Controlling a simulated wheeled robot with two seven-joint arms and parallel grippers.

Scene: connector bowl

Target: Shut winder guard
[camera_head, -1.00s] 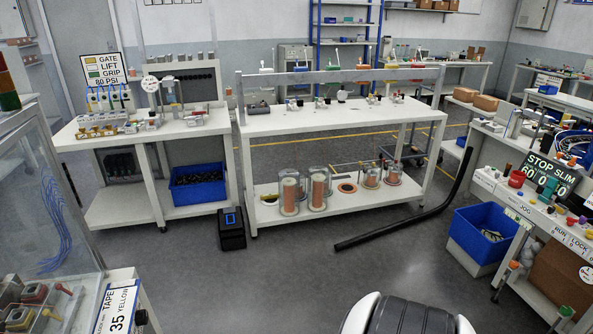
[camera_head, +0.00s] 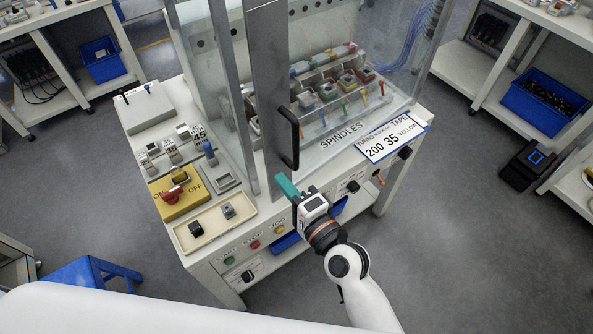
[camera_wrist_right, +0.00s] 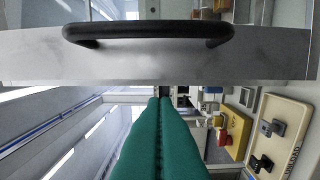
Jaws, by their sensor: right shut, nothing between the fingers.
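The winder guard is a clear panel (camera_head: 385,55) with a wide grey metal upright (camera_head: 268,100) at its left edge. A black bar handle (camera_head: 291,138) is fixed to that upright. A gap shows between this upright and the thinner frame post (camera_head: 236,90) to its left. My right gripper (camera_head: 285,186), with teal fingers, is shut and empty just below the handle, near the upright's foot. In the right wrist view the shut fingers (camera_wrist_right: 160,101) point at the grey upright (camera_wrist_right: 160,68), with the handle (camera_wrist_right: 148,31) beyond; contact cannot be told. My left gripper is out of view.
Spindles with coloured parts (camera_head: 345,90) stand behind the clear panel. On the machine's front deck are a yellow switch box (camera_head: 180,195) with a red knob and a cream tray (camera_head: 210,222). A blue stool (camera_head: 88,275) stands at lower left. Floor at right is open.

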